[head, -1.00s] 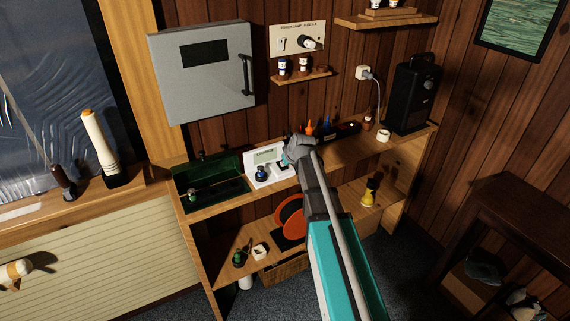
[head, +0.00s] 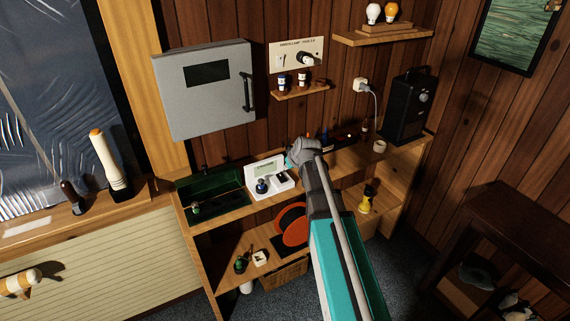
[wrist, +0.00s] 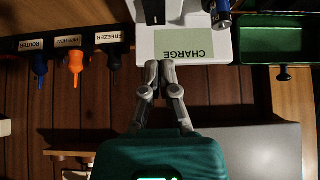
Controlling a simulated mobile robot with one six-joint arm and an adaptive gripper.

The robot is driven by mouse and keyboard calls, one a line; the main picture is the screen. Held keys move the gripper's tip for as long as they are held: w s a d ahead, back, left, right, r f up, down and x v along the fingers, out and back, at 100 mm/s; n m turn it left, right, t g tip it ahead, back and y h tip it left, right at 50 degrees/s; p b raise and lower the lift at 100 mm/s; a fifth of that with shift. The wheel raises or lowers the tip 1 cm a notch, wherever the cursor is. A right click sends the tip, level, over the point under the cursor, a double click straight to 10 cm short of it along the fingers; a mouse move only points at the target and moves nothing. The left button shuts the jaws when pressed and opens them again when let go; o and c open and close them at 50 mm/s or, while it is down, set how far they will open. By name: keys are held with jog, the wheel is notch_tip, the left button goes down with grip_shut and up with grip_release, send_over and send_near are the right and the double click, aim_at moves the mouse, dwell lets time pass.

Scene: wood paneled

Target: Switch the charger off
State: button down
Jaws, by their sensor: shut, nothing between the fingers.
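The charger (head: 256,172) is a white unit with a pale green panel on the wooden shelf. In the wrist view, upside down, its panel (wrist: 183,42) reads CHARGE. A dark blue cylindrical item (head: 262,186) stands on its left part and also shows in the wrist view (wrist: 222,15). A black part (wrist: 155,12) shows on the other side of its base; I cannot tell whether it is the switch. My gripper (wrist: 160,66) is shut and empty, with its fingertips by the panel's edge; contact is unclear. In the head view my gripper (head: 292,160) hides the charger's right end.
A green open box (head: 212,200) stands left of the charger. A grey cabinet (head: 205,92) and a small bottle shelf (head: 300,92) hang above. A black speaker-like box (head: 404,112) stands right.

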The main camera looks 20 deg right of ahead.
jog(key=shift+s+f+p+v, duration=0.15)
jog(key=shift+p+v, duration=0.7)
jog(key=shift+v, duration=0.6)
jog(key=shift+s+f+p+v, duration=0.15)
jog(key=shift+p+v, duration=0.7)
jog(key=shift+v, duration=0.55)
jog(key=shift+d+r, duration=0.1)
jog(key=s+a+f+g, duration=0.1)
jog(key=s+a+g, duration=0.1)
jog(key=s+a, duration=0.2)
jog(key=s+a+f+m+g+h+b, duration=0.1)
jog(key=s+a+f+g, duration=0.1)
jog(key=s, duration=0.7)
jog(key=s+a+f+m+g, duration=0.1)
jog(key=s+a+f+g, duration=0.1)
jog(key=s+a, duration=0.3)
jog(key=shift+s+a+g, duration=0.3)
jog(key=shift+s+g, duration=0.4)
jog(key=shift+s, duration=0.55)
